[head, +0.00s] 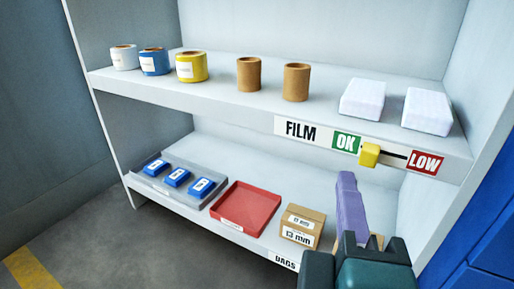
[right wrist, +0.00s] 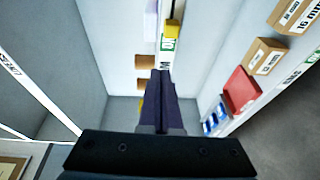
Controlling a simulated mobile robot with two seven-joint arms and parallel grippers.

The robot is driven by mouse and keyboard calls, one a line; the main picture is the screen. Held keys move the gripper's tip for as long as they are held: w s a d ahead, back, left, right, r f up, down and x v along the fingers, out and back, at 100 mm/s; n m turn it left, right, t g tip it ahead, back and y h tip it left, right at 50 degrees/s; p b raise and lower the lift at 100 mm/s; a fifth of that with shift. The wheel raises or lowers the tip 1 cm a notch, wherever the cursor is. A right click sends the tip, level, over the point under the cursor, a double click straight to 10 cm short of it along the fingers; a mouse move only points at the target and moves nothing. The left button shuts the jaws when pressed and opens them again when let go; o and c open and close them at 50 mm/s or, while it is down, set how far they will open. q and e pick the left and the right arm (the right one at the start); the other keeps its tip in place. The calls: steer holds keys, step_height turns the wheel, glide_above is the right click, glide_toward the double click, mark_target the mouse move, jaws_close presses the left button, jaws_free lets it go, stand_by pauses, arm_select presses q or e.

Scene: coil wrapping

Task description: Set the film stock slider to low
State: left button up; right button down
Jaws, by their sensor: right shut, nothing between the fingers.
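The film stock slider is a yellow knob (head: 369,155) on a dark track along the front edge of the upper shelf. It sits just right of the green OK label (head: 346,142), with the red LOW label (head: 425,162) at the track's right end. In the right wrist view the yellow knob (right wrist: 172,28) shows at the top, beside part of the green label. My right gripper (head: 347,178) is shut and empty, its purple fingers below and a little left of the knob, with no clear contact. It also shows in the right wrist view (right wrist: 161,76). My left gripper is not in view.
The upper shelf (head: 220,92) holds several rolls, two brown cores (head: 249,74) and two white packs (head: 362,99). Below are a grey tray of blue boxes, a red tray (head: 246,207) and cardboard boxes (head: 302,225). A blue cabinet (head: 485,235) stands at right.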

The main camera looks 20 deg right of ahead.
mark_target(369, 155)
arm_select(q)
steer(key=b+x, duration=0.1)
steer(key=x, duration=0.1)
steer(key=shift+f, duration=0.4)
arm_select(e)
steer(key=shift+w+a+f+n+t, duration=0.15)
steer(key=shift+w+a+f, duration=0.2)
steer(key=shift+f, duration=0.2)
steer(key=shift+w+a+f+n+t, duration=0.15)
steer(key=shift+w+a+f, duration=0.15)
steer(key=shift+f, duration=0.2)
steer(key=shift+s+d, duration=0.1)
steer(key=b+x, duration=0.3)
steer(key=x, duration=0.6)
steer(key=shift+w+f, duration=0.2)
steer(key=shift+w, duration=0.1)
steer(key=s+d+b, duration=0.1)
steer(key=s+d, duration=0.1)
steer(key=shift+s+d, duration=0.25)
steer(key=shift+d, duration=0.15)
steer(key=shift+s+d, duration=0.1)
steer(key=shift+s, duration=0.05)
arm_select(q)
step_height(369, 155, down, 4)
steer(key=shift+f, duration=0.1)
arm_select(e)
steer(key=shift+r, duration=0.1)
